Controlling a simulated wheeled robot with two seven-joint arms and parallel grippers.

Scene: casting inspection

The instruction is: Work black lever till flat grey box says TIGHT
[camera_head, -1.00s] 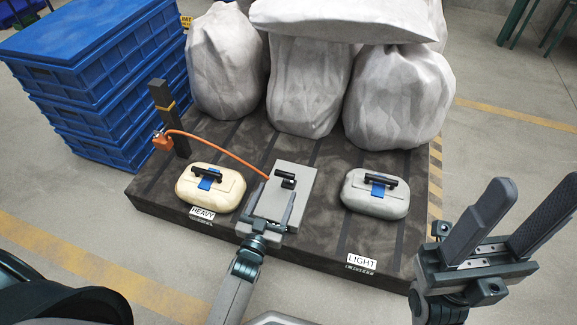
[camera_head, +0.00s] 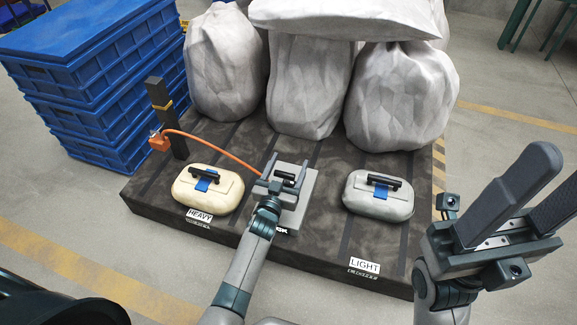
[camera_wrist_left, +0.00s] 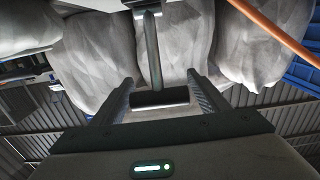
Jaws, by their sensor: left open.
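The flat grey box (camera_head: 305,206) lies on the dark pallet, with an orange cable at its far side. My left gripper (camera_head: 284,171) is low over the box, its two fingers apart. The black lever (camera_head: 285,175) shows between those fingers. In the left wrist view, the lever's dark crossbar (camera_wrist_left: 160,98) lies between the open fingers (camera_wrist_left: 160,78), with a grey stem above it. I cannot tell whether the fingers touch it. My wrist covers most of the label at the box's front, so its word is unreadable. My right gripper (camera_head: 558,168) is open and empty at the right.
A cream case (camera_head: 225,202) behind a HEAVY label stands left of the box, a grey case (camera_head: 392,207) behind a LIGHT label right. A dark post (camera_head: 172,120) joins the orange cable (camera_head: 215,139). Blue crates (camera_head: 95,75) and white sacks (camera_head: 310,90) stand behind.

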